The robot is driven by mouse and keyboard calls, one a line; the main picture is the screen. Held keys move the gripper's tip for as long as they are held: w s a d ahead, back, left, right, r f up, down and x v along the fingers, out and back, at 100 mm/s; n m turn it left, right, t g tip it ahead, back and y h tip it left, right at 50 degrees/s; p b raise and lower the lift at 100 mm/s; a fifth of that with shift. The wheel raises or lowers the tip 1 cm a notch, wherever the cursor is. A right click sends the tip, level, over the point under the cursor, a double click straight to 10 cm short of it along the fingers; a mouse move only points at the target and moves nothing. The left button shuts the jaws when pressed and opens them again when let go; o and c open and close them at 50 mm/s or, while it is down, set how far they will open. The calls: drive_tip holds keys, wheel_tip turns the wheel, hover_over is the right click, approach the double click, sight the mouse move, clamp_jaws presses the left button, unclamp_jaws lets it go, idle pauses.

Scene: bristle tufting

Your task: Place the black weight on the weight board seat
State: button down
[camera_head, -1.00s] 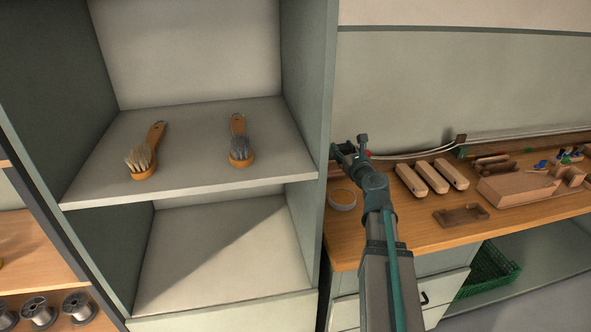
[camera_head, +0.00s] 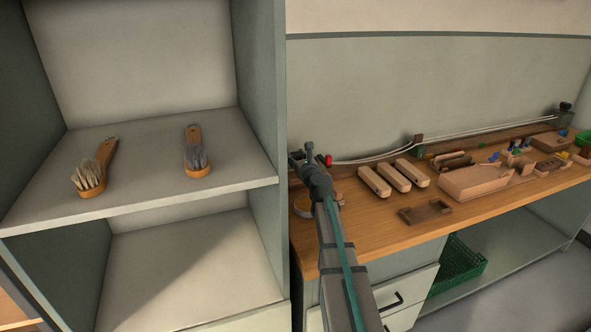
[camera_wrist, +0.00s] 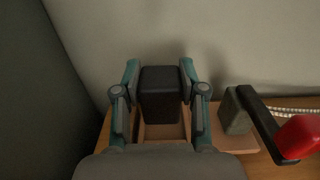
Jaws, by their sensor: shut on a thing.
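In the wrist view the black weight (camera_wrist: 160,90) is upright between the two fingers of my gripper (camera_wrist: 158,88), which is shut on it. A wooden seat (camera_wrist: 163,133) with a raised rim shows just below the weight. I cannot tell whether the weight touches the seat. In the head view my gripper (camera_head: 302,158) is over the left end of the wooden bench, by the back wall. The weight cannot be made out clearly there.
A black lever with a red handle (camera_wrist: 299,137) and a grey block (camera_wrist: 234,111) stand close right of my gripper. A dark cabinet side (camera_wrist: 45,90) is to the left. Wooden brush blocks (camera_head: 392,176) and a small tray (camera_head: 425,212) lie on the bench (camera_head: 360,226).

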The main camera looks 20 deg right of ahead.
drive_tip(key=shift+w+d+f, duration=0.15)
drive_tip(key=shift+w+f, duration=0.4)
drive_tip(key=shift+f, duration=0.1)
drive_tip(key=shift+w+f+b, duration=0.15)
drive_tip(key=shift+f+b, duration=0.65)
drive_tip(key=shift+f, duration=0.9)
drive_tip(key=shift+f, duration=0.2)
drive_tip(key=c, duration=0.7)
unclamp_jaws()
drive_tip(key=shift+o, duration=0.2)
drive_tip(key=shift+r, duration=0.2)
drive_tip(key=s, duration=0.8)
drive_tip(key=s+a, duration=0.1)
drive_tip(key=s, duration=0.3)
drive_tip(key=shift+d, duration=0.15)
